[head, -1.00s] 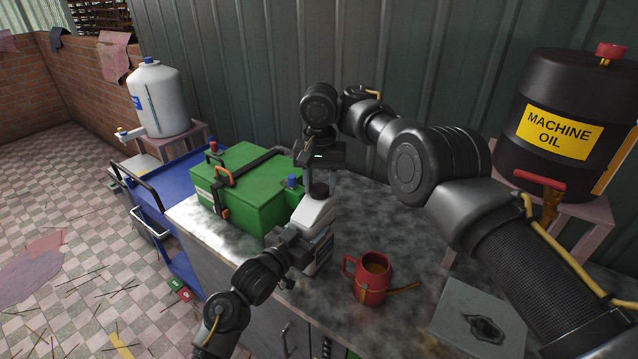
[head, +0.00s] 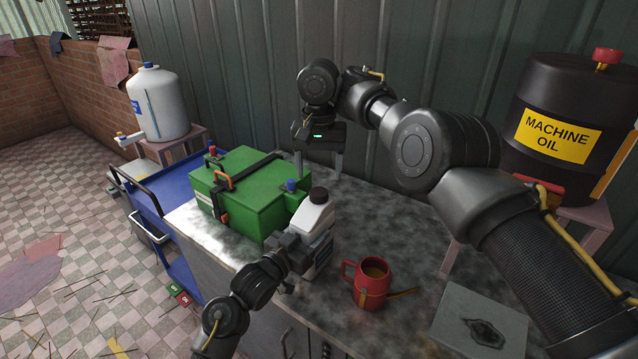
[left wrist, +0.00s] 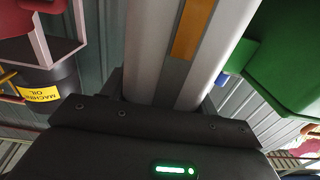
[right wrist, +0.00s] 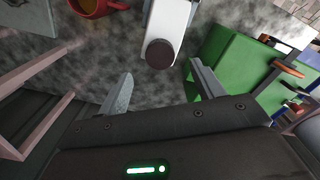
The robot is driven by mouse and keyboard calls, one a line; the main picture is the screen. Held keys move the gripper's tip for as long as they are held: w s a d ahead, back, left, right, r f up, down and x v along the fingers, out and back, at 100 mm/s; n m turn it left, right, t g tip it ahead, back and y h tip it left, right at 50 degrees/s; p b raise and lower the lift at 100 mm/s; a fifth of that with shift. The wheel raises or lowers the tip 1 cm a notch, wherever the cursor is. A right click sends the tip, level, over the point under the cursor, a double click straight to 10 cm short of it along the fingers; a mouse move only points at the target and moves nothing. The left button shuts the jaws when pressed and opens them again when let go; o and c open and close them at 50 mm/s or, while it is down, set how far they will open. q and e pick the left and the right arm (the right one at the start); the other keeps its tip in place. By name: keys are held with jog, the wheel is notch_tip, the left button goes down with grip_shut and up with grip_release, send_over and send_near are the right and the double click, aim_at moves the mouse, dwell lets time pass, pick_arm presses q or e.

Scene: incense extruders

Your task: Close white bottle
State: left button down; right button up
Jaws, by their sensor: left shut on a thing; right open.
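The white bottle (head: 315,226) stands upright on the metal worktop, beside the green box. A dark cap (head: 318,194) sits on its neck; whether it is screwed tight cannot be told. My left gripper (head: 296,250) is shut on the bottle's body from the front left, and the bottle (left wrist: 185,50) fills the middle of the left wrist view. My right gripper (head: 319,165) is open and empty, behind and above the bottle, pointing down. In the right wrist view the capped bottle (right wrist: 170,25) lies beyond the two spread fingers, and the cap (right wrist: 160,54) touches neither.
A green box (head: 247,195) stands left of the bottle. A machine oil drum (head: 565,125) stands at far right. Bare worktop (head: 385,215) lies between bottle and wall.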

notch_tip(320, 180, up, 6)
jog(key=shift+r, duration=0.2)
pick_arm(q)
jog(key=shift+c, duration=1.6)
grip_release()
jog(key=b+v, duration=0.2)
jog(key=v, duration=0.8)
jog(key=shift+s+a, duration=0.25)
jog(key=shift+s, duration=0.05)
pick_arm(e)
jog(key=shift+f, duration=1)
